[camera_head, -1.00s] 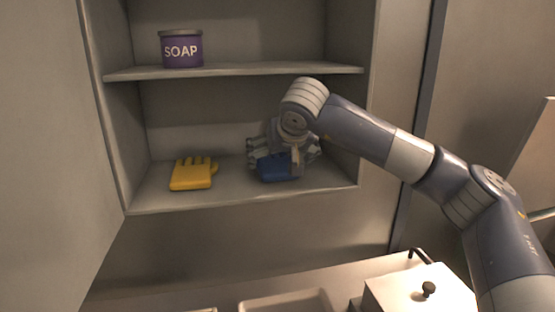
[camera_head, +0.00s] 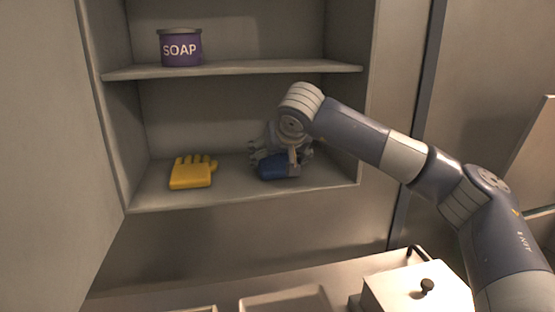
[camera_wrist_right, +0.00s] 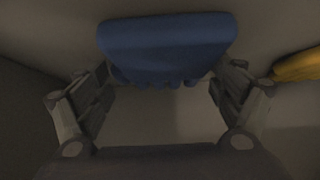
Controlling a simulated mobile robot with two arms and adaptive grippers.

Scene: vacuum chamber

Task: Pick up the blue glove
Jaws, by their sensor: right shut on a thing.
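The blue glove (camera_head: 277,170) is on the lower shelf of the cabinet, at its right part. My right gripper (camera_head: 281,158) is over it and hides part of it. In the right wrist view the blue glove (camera_wrist_right: 168,48) lies between the two fingers of my right gripper (camera_wrist_right: 162,90), which is shut on it. Whether the glove still touches the shelf I cannot tell. My left gripper is not in view.
A yellow glove (camera_head: 192,172) lies to the left on the same lower shelf (camera_head: 235,195). A purple soap tub (camera_head: 181,48) stands on the shelf above (camera_head: 260,69). Below the cabinet is a counter with a white lidded box (camera_head: 420,290) and trays (camera_head: 285,301).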

